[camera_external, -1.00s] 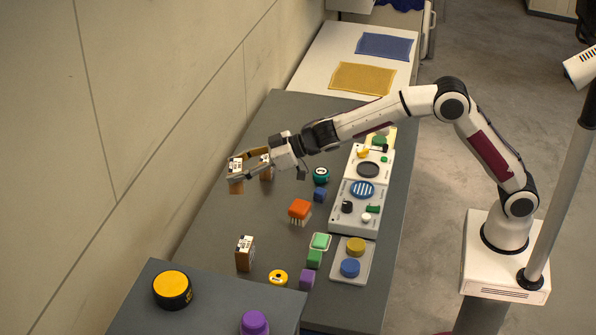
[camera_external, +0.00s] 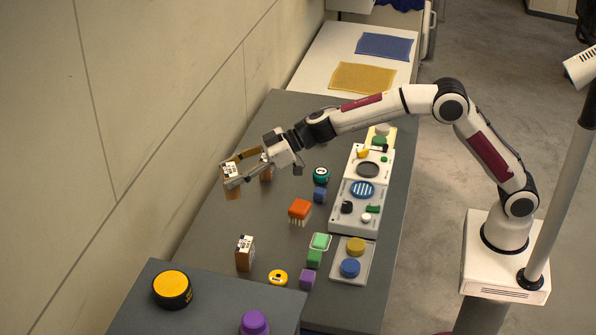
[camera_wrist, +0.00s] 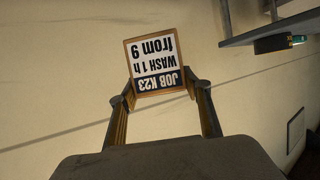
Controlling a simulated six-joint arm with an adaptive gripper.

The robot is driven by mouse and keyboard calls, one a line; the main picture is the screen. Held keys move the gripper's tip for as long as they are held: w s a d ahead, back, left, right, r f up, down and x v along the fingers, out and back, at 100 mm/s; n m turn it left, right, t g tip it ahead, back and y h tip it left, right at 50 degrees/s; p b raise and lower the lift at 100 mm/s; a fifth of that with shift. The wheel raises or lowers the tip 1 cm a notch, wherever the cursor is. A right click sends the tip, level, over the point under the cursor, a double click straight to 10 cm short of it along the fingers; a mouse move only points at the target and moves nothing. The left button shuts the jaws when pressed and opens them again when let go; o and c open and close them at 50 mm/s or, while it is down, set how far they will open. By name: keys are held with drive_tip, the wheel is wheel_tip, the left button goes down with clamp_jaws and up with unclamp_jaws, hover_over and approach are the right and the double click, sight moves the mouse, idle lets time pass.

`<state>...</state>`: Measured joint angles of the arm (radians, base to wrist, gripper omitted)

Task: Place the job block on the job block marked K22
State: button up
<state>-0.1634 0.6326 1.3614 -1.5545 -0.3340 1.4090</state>
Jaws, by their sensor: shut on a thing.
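My gripper (camera_external: 231,168) is shut on a wooden job block (camera_external: 233,191) and holds it in the air on the wall side of the grey bench. In the wrist view the held block (camera_wrist: 157,62) shows a label reading JOB K23, WASH 1 h from 9, upside down between the fingertips. Another job block (camera_external: 245,255) with a white and black label stands upright near the front of the bench. A further wooden block (camera_external: 266,173) shows partly behind my gripper, mostly hidden. I cannot read K22 on either.
An orange brush (camera_external: 300,210), a teal round item (camera_external: 321,175) and small blue, green and purple blocks lie to the right. A control panel (camera_external: 342,220) lines the right edge. A front shelf holds a yellow-topped tin (camera_external: 172,287). The wall is close on the left.

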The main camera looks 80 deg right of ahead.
drive_tip(key=s+a+f+n+g+y, duration=0.1)
drive_tip(key=s+a+n+g+y, duration=0.1)
drive_tip(key=s+a, duration=0.3)
drive_tip(key=shift+a+f+n+y, duration=0.3)
drive_tip(key=shift+a+n+y, duration=0.2)
drive_tip(key=shift+a, duration=0.35)
hover_over(246, 243)
wheel_tip(246, 243, down, 6)
drive_tip(key=shift+f, duration=0.15)
drive_tip(key=shift+f, duration=0.1)
idle(0.3)
drive_tip(key=shift+f, duration=1.75)
drive_tip(key=shift+f, duration=0.15)
